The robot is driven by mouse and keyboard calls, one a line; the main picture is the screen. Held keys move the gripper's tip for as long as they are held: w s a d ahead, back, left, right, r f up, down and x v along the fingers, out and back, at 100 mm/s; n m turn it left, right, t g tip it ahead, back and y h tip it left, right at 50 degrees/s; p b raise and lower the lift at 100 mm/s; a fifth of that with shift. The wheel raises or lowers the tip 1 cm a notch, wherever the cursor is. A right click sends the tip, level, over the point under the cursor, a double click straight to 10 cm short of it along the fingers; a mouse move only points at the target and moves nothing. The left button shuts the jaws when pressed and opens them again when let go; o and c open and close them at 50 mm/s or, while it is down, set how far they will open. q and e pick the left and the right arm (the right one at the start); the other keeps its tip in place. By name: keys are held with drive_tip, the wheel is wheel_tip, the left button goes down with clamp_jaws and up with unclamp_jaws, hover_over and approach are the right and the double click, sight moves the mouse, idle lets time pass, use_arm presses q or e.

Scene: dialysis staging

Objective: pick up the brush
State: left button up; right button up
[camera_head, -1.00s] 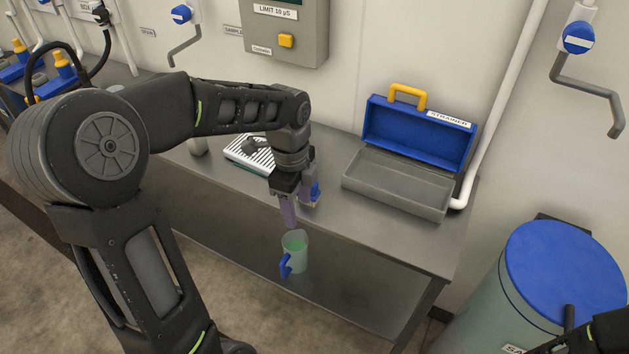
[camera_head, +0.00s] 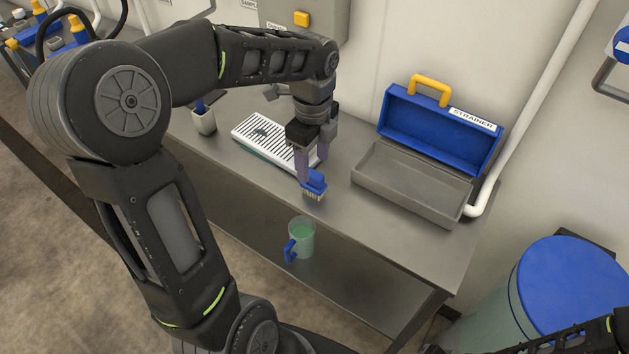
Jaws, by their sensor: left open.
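The brush (camera_head: 313,187) has a blue back and pale bristles. It is near the front edge of the steel table, left of the open blue box. My left gripper (camera_head: 312,166) points down at it with purple fingers apart. One fingertip is at the brush's left side and the other is farther back, partly hidden. I cannot tell whether either finger touches the brush. My right gripper is out of view; only part of my right arm shows at the lower right corner.
A white slatted drip tray (camera_head: 262,138) lies behind and left of the gripper. The open blue STRAINER box (camera_head: 412,185) stands to the right. A green mug (camera_head: 303,240) is on the lower shelf. A blue-lidded bin (camera_head: 570,285) is at right.

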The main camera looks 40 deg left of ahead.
sight(314, 182)
use_arm(q)
drive_tip(key=shift+f, duration=1.05)
wheel_tip(314, 182, down, 5)
drive_tip(key=shift+f+p, duration=0.1)
drive_tip(key=shift+p, duration=0.5)
drive_tip(key=shift+c, duration=0.3)
clamp_jaws()
